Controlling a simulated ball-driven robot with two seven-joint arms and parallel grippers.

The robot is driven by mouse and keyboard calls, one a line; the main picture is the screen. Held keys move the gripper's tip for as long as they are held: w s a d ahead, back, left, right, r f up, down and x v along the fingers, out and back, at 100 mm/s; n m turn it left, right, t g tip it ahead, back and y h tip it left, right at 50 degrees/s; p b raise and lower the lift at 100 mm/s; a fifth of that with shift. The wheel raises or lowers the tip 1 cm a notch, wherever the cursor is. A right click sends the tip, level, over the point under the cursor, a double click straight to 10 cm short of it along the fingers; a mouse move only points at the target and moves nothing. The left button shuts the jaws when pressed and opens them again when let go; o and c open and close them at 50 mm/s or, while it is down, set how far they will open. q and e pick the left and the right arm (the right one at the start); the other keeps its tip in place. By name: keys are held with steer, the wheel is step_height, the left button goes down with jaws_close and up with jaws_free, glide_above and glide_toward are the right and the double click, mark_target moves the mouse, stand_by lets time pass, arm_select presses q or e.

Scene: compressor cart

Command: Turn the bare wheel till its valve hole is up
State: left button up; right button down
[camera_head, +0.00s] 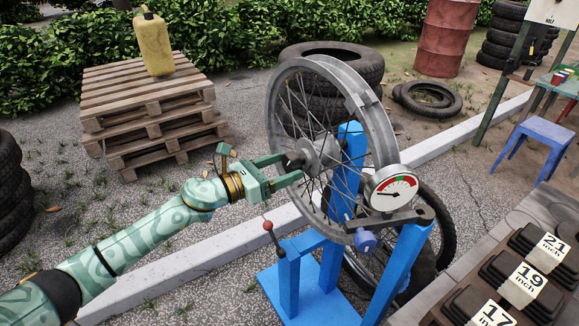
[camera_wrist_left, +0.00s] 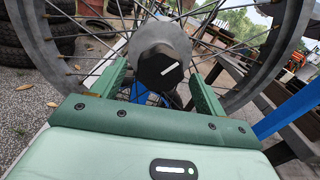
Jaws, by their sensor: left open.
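The bare grey spoked wheel (camera_head: 279,103) has no tyre and stands upright in a blue stand (camera_head: 292,283). I cannot make out its valve hole in either view. My left gripper (camera_head: 292,166) is at the near side of the hub (camera_head: 322,153), with its green fingers open. In the left wrist view the dark hub cap (camera_wrist_left: 160,71), with a white line slanting up to the right, sits between the spread fingers (camera_wrist_left: 162,80). I cannot tell whether either finger touches it. The rim (camera_wrist_left: 262,85) and spokes also show there. My right gripper is not in view.
A round dial gauge (camera_head: 393,189) is beside the wheel's right side. A red-knobbed lever (camera_head: 268,226) stands at the stand's front left. A tyred wheel (camera_head: 437,216) is behind the stand. Labelled boxes (camera_head: 531,282) lie at the lower right. Pallets (camera_head: 150,100) stand at the left.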

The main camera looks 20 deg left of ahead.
arm_select(q)
steer(key=shift+x, duration=0.95)
steer(key=shift+w+d, duration=0.1)
steer(key=shift+w, duration=0.1)
steer(key=shift+c, duration=0.3)
steer(key=c, duration=1.3)
